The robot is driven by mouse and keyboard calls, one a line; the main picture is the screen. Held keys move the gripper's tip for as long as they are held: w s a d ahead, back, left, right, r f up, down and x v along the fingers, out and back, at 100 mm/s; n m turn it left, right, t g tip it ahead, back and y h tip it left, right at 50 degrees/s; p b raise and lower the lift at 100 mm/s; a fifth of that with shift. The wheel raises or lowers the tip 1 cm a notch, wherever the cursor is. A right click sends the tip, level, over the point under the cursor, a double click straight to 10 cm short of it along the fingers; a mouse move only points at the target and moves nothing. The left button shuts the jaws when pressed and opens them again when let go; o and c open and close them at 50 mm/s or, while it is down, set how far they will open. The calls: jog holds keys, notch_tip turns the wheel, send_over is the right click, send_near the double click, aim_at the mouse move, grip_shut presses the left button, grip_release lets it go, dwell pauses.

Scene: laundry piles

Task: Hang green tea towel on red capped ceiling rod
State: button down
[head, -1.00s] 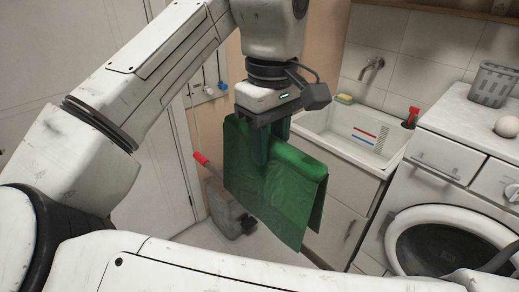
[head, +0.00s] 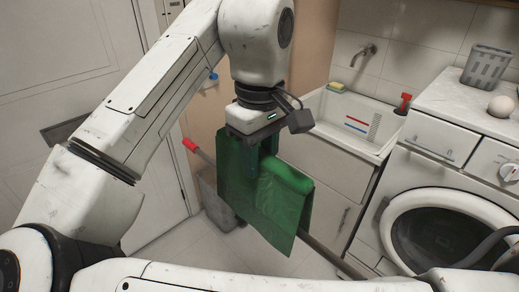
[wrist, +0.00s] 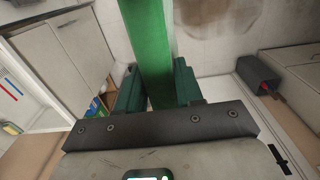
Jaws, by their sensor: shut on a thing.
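The green tea towel (head: 268,205) hangs folded in two from my gripper (head: 262,158), its flaps pointing down. My gripper is shut on the top fold. In the wrist view the towel (wrist: 150,50) shows as a green strip between the fingers (wrist: 158,90). The rod (head: 322,256) slants down to the right, with its red cap (head: 190,145) left of the towel. The rod goes out of sight at the towel and shows again past its lower right side. The towel's fold is above the rod's line. I cannot tell whether the rod is between the flaps.
A white sink (head: 350,130) stands behind, with a washing machine (head: 415,170) at the right. A grey bin (head: 216,207) stands on the floor behind the rod's capped end. A white door (head: 70,75) is at the left.

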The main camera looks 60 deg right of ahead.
aim_at(259, 192)
jog(key=shift+f+b, duration=1.9)
jog(key=shift+f, duration=2.55)
jog(key=c, duration=0.6)
grip_release()
jog(key=shift+c, duration=0.2)
notch_tip(259, 192, up, 11)
jog(key=shift+f+p, duration=0.1)
jog(key=shift+p, duration=0.3)
